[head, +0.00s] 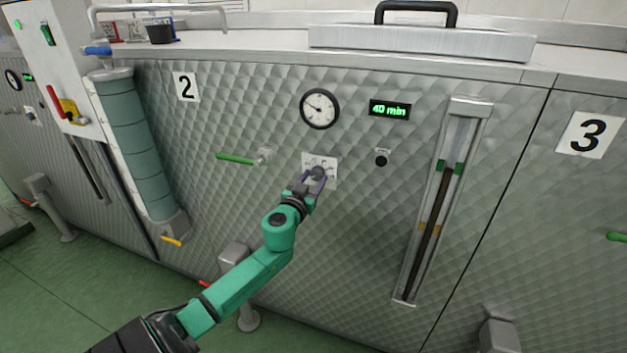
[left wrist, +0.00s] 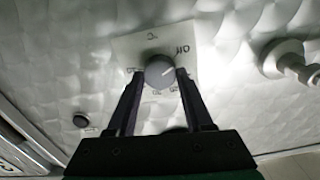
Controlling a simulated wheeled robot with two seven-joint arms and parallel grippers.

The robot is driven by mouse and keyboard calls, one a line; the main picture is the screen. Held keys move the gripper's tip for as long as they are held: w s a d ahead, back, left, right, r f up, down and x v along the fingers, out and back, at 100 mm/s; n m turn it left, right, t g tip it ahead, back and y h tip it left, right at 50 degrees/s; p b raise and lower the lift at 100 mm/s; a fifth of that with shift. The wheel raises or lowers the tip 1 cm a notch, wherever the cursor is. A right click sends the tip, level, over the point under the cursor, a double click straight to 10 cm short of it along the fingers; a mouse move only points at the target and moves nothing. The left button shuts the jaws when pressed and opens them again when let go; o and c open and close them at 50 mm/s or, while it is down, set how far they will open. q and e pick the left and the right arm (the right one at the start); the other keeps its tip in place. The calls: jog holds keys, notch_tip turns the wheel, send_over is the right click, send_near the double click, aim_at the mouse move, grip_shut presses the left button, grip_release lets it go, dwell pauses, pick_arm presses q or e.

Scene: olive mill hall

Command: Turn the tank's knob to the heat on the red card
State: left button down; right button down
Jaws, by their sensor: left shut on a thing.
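The round grey knob (left wrist: 158,77) sits on a white dial plate (head: 328,160) on the quilted steel front of tank 2. It also shows in the head view (head: 317,172), partly covered by the gripper. My left gripper (left wrist: 159,73) is shut on the knob, one finger on each side. A pale line on the knob points right and slightly up in the left wrist view. The plate's small labels are too blurred to read surely. Small cards with red parts (head: 107,31) stand at the back left; their writing cannot be read. My right gripper is not in view.
Above the knob are a round gauge (head: 320,108) and a green "40 min" display (head: 390,109). A green-handled valve (head: 236,158) juts out to the left. A black button (head: 381,160) and a tall level glass (head: 440,205) are to the right.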

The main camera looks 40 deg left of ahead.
pick_arm(q)
jog(key=m, duration=0.4)
jog(key=shift+f+m, duration=0.1)
jog(key=shift+m, duration=0.2)
jog(key=m, duration=1.3)
jog(key=shift+m, duration=0.3)
jog(key=m+p, duration=0.1)
jog(key=m, duration=0.3)
jog(key=shift+m, duration=0.3)
jog(key=m, duration=0.3)
jog(key=shift+m+p, duration=0.3)
jog(key=m+p, duration=0.1)
jog(key=m, duration=0.3)
jog(key=m+p, duration=0.1)
jog(key=m, duration=0.3)
jog(key=shift+m, duration=0.3)
